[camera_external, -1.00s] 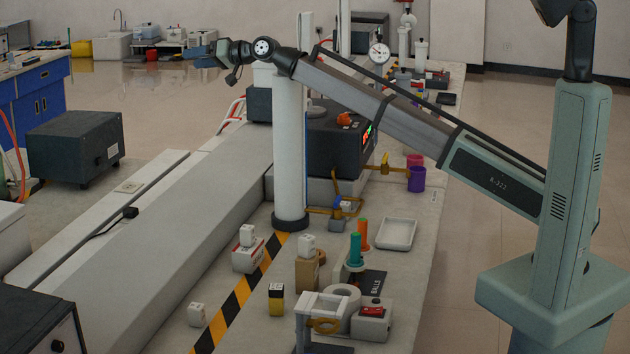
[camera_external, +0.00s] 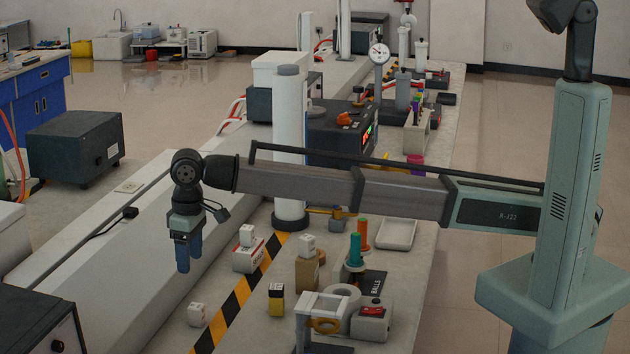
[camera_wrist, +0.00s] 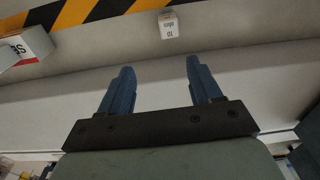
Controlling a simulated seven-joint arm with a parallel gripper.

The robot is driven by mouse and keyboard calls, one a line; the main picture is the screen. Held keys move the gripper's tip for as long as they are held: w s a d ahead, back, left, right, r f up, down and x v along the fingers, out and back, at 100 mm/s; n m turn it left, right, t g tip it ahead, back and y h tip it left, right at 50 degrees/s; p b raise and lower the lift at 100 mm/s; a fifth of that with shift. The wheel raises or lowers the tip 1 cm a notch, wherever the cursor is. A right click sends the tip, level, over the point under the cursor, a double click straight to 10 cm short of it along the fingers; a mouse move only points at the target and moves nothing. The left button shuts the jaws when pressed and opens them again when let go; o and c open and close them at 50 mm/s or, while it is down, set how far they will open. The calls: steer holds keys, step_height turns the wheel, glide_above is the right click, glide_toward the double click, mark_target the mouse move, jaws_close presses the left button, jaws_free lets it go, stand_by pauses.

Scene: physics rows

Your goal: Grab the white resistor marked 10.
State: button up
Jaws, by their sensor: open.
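A small white block marked 10 (camera_wrist: 168,25) lies on the light grey bench at the top of the wrist view, just ahead of my fingertips. It appears to be the white block (camera_external: 197,314) beside the hazard stripe in the external view. My gripper (camera_external: 187,267) points down above the bench, up and to the left of that block. In the wrist view my gripper (camera_wrist: 160,66) has two blue fingers spread apart with nothing between them. The block is apart from the fingers.
A black-and-yellow stripe (camera_external: 233,303) runs along the bench. A white and red box (camera_external: 246,262) carries another white block (camera_external: 247,235). A tan box (camera_external: 307,273) carries a third (camera_external: 307,243). A black and yellow block (camera_external: 276,300) stands nearby. A tall white post (camera_external: 290,160) rises behind.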

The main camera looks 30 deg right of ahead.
mark_target(195, 306)
steer(key=shift+h, duration=0.3)
steer(key=f, duration=0.2)
steer(key=s+f, duration=0.1)
steer(key=f, duration=0.2)
steer(key=s+a+f, duration=0.1)
steer(key=f, duration=0.1)
steer(key=shift+s+f, duration=0.2)
steer(key=shift+f, duration=0.05)
steer(key=shift+w+d+f, duration=0.15)
steer(key=shift+f, duration=2.45)
steer(key=c, duration=1)
